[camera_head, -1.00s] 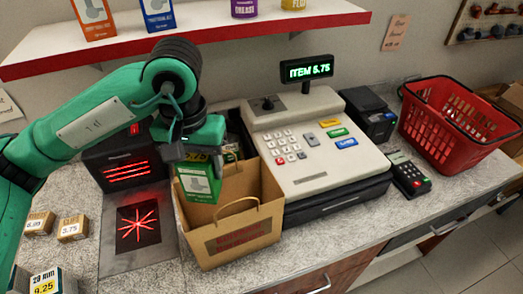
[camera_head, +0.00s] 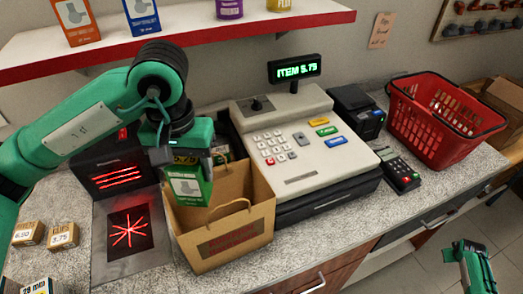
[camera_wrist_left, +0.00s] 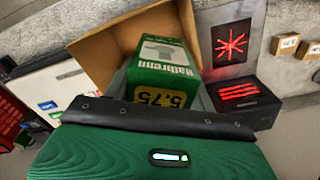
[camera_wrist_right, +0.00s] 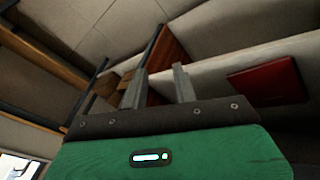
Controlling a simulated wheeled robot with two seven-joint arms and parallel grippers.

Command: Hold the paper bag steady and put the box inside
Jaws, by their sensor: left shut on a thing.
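My left gripper (camera_head: 184,160) is shut on a green and white box (camera_head: 190,189) with a yellow 5.75 label. The box hangs over the open mouth of the brown paper bag (camera_head: 236,239), near its left side. I cannot tell whether its lower end is below the rim. The bag stands upright on the counter with its handle up. In the left wrist view the box (camera_wrist_left: 163,62) is in front of the bag's inner wall (camera_wrist_left: 100,52). My right gripper (camera_head: 474,262) is away from the bag at the lower right; its fingers are apart and empty in the right wrist view (camera_wrist_right: 158,88).
The cash register (camera_head: 300,150) stands close right of the bag. The scanner plate (camera_head: 130,235) lies left of it. Small boxes (camera_head: 63,236) sit further left. A card terminal (camera_head: 400,172) and red basket (camera_head: 440,125) are at right. A shelf (camera_head: 200,38) runs above.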

